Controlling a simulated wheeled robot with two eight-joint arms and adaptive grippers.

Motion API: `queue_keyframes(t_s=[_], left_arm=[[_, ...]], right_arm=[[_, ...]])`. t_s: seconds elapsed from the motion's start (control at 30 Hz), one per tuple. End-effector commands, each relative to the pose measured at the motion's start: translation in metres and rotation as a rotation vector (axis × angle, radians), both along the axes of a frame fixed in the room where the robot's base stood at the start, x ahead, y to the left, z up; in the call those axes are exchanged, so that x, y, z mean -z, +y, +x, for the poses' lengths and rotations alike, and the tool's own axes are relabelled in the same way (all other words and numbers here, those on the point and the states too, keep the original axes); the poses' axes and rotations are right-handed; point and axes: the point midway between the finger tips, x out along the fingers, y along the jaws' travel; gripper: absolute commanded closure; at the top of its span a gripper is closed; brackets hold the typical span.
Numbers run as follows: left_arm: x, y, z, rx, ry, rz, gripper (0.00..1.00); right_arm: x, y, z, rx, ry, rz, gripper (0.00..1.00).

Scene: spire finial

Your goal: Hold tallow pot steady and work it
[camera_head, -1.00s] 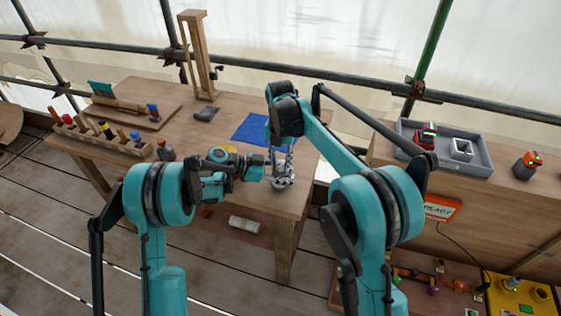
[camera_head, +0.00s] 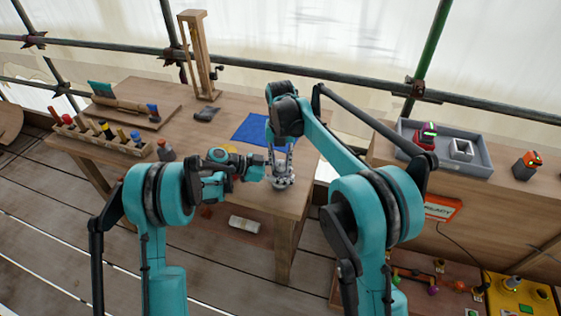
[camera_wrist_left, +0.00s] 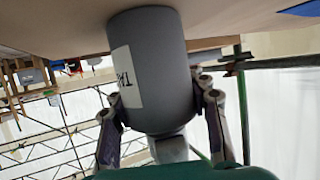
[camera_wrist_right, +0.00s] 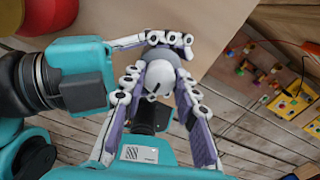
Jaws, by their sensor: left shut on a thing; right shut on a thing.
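The tallow pot is a dark grey cylinder (camera_wrist_left: 165,60) with a white label, partly readable, in the left wrist view. My left gripper (camera_wrist_left: 155,98) is shut around its sides. In the right wrist view a pale rounded top (camera_wrist_right: 160,78) shows, and my right gripper (camera_wrist_right: 162,88) is shut on it with one finger on each side. The left gripper's fingers (camera_wrist_right: 180,42) reach across beside it. In the head view both grippers meet over the pot (camera_head: 283,182) at the workbench's near right corner, hiding most of it.
The workbench (camera_head: 240,105) carries a blue cloth (camera_head: 251,128), a tool rack (camera_head: 105,137), a brush (camera_head: 118,100) and a wooden frame (camera_head: 199,55). A grey tray (camera_head: 478,158) stands on the right bench. A yellow box (camera_head: 520,296) sits low at the right.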

Motion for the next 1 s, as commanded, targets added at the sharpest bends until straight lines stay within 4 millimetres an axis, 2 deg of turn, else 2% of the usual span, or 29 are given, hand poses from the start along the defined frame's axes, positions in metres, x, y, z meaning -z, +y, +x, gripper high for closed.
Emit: queue_keyframes(t_s=[0.03, 0.07, 0.1, 0.13, 0.43, 0.57, 1.0], left_arm=[[0.0, 0.002, 0.0, 0.0, 0.001, 0.001, 0.94], [0.0, 0.002, 0.0, 0.0, 0.001, 0.001, 0.94], [0.0, 0.002, 0.0, 0.0, 0.001, 0.001, 0.94], [0.0, 0.001, 0.0, 0.0, 0.001, 0.001, 0.94], [0.0, 0.0, 0.0, 0.0, 0.0, 0.001, 0.94], [0.0, 0.0, 0.0, 0.0, 0.0, 0.001, 0.94], [0.0, 0.0, 0.0, 0.0, 0.0, 0.001, 0.94]], right_arm=[[0.0, -0.003, 0.001, 0.003, -0.003, -0.005, 1.0], [0.0, -0.003, 0.001, 0.003, -0.003, -0.005, 0.66], [0.0, -0.003, 0.001, 0.003, -0.003, -0.004, 0.55], [0.0, -0.003, 0.001, 0.003, -0.002, -0.004, 0.49], [-0.001, -0.001, 0.0, 0.001, -0.001, -0.002, 0.49], [-0.011, -0.001, 0.0, 0.001, -0.001, -0.001, 0.49], [-0.099, -0.001, 0.001, 0.002, -0.001, -0.002, 0.49]])
